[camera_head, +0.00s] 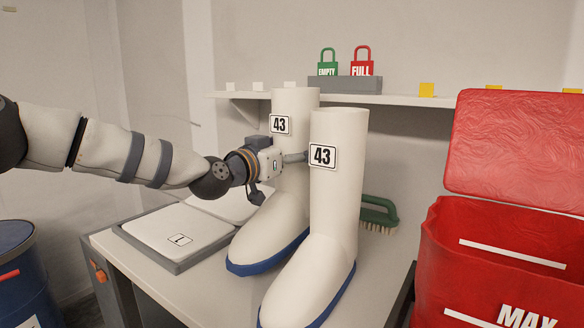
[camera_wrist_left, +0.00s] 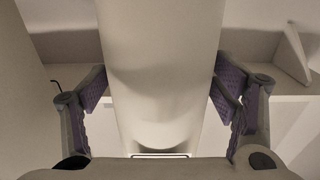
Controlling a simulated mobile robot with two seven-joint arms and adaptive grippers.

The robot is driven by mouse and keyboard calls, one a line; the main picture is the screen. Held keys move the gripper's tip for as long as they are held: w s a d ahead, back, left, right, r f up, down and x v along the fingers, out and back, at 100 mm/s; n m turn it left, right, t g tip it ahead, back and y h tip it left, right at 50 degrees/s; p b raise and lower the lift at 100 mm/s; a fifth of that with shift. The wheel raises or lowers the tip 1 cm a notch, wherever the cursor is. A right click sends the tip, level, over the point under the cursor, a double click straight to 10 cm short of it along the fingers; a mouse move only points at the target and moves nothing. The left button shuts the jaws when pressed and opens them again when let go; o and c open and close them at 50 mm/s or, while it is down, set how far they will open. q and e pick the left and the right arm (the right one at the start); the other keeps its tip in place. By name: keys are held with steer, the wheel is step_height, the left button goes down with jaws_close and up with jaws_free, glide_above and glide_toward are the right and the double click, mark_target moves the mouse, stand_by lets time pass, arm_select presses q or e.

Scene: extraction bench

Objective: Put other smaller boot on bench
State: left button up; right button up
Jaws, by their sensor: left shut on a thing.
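Two white boots with blue soles and "43" labels show side by side in the head view. The rear boot (camera_head: 290,195) is upright at the left, over the bench (camera_head: 385,275); I cannot tell whether its sole touches. The front boot (camera_head: 335,210) stands upright to its right and nearer, partly hiding it. My left gripper (camera_head: 292,157) is shut around the rear boot's shaft, one finger across its near side. In the left wrist view the white shaft (camera_wrist_left: 160,70) lies between the two finger pads. My right gripper is not in view.
A grey tray with white pads (camera_head: 180,238) lies left on the bench. A green brush (camera_head: 378,212) is behind the boots. A red bin (camera_head: 490,240) with raised lid stands right, a blue drum (camera_head: 20,285) left. A shelf (camera_head: 390,101) holds green and red padlock signs.

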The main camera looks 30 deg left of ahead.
mark_target(291, 165)
arm_select(q)
step_height(291, 165, down, 3)
steer(key=shift+w+f, duration=0.1)
steer(key=shift+f, duration=0.05)
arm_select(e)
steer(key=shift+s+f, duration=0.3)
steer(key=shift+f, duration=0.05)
arm_select(q)
steer(key=o, duration=2)
steer(key=shift+c, duration=0.2)
